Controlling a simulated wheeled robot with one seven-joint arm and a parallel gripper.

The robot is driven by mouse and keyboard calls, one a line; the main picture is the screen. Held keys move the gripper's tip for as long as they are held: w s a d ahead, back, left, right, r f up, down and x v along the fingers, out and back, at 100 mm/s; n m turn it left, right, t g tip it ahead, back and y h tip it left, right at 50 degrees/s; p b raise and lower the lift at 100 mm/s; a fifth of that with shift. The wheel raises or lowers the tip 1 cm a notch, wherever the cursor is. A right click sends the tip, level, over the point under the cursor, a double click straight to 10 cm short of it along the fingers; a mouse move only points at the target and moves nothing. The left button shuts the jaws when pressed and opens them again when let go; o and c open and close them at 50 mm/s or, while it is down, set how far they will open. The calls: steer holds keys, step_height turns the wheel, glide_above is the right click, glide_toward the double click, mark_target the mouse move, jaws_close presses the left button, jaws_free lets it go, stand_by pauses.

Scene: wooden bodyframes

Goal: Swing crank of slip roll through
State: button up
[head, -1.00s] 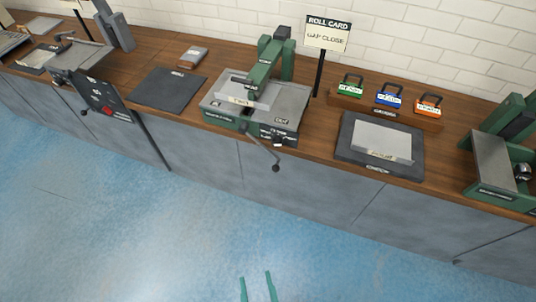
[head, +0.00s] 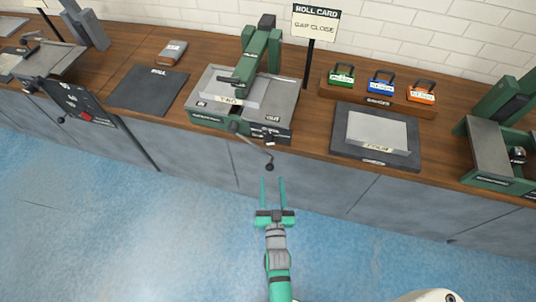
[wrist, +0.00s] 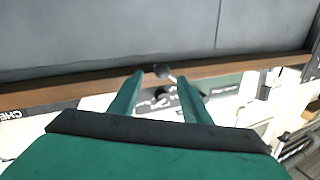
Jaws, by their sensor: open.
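The slip roll (head: 285,103) is a green and grey machine on the wooden bench. Its crank (head: 256,150) hangs out over the bench's front edge and ends in a dark round knob (head: 269,167). My gripper (head: 273,180) is open and empty, just in front of and below the knob in the head view. In the wrist view my gripper (wrist: 160,80) has its green fingers apart, with the knob (wrist: 161,70) showing between their tips. I cannot tell whether the knob lies within the fingers' reach.
A roll card sign (head: 315,24) stands behind the machine. A dark mat (head: 148,88) lies to its left, and a dark pad (head: 345,147) with a grey sheet (head: 377,131) lies to its right. Several coloured gauge blocks stand on a wooden rack (head: 330,91). The blue floor in front is clear.

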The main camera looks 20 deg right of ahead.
steer(key=x, duration=1.1)
steer(key=shift+w, duration=0.15)
steer(key=shift+a, duration=0.15)
